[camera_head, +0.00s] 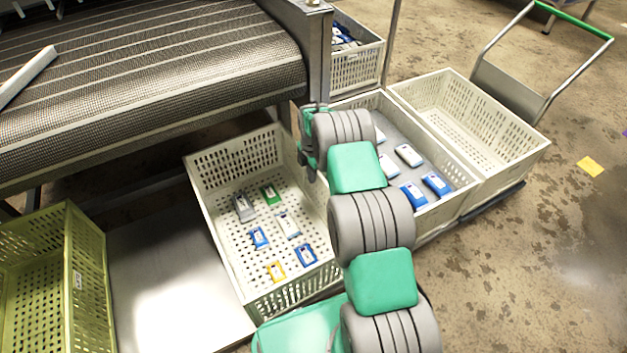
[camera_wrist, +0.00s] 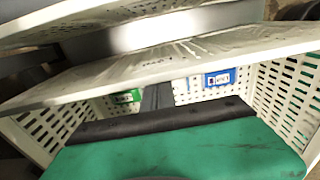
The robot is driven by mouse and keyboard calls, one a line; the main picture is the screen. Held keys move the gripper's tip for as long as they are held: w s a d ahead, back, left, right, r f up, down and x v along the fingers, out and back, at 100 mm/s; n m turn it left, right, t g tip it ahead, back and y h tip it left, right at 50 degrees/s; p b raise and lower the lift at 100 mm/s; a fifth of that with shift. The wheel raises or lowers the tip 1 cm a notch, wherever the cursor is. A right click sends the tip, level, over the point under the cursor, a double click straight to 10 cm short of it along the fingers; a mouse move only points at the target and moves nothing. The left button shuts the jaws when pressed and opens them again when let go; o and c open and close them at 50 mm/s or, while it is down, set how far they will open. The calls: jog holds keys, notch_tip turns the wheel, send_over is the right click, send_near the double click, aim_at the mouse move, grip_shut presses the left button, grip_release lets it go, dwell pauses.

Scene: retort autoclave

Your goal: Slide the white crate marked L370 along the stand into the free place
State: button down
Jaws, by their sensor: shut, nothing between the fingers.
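A white crate (camera_head: 262,296) with several small coloured packs in it sits on the metal stand; no marking on it is readable, so I cannot confirm L370. Bare stand surface (camera_head: 165,270) lies to its left, up to a yellow-green crate (camera_head: 88,285). My gripper (camera_head: 309,172) is at the white crate's right wall in the head view, partly hidden by my arm. In the wrist view, its shut fingers (camera_wrist: 157,97) show beside a crate wall (camera_wrist: 180,62), with a blue pack (camera_wrist: 219,77) and a green pack (camera_wrist: 126,97) beyond. Contact with the wall cannot be told.
A conveyor belt (camera_head: 150,70) runs above the stand's back side. Right of my arm stand a white crate (camera_head: 455,205) with packs and an empty white crate (camera_head: 520,158), beside a green-handled trolley (camera_head: 560,20). Another filled crate (camera_head: 358,72) is behind.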

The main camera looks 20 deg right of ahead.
jog(key=d, duration=0.3)
jog(key=d+b, duration=0.1)
jog(key=d, duration=0.1)
jog(key=shift+w+d, duration=0.25)
jog(key=shift+w, duration=0.15)
jog(key=a, duration=0.1)
jog(key=a+r+p, duration=0.1)
jog(key=a+r, duration=0.1)
jog(key=a, duration=0.1)
jog(key=shift+s+a+p, duration=0.1)
jog(key=shift+s+p, duration=0.1)
jog(key=shift+p, duration=0.2)
notch_tip(320, 180, up, 8)
jog(key=p, duration=0.2)
jog(key=shift+s+p, duration=0.1)
jog(key=shift+p, duration=0.2)
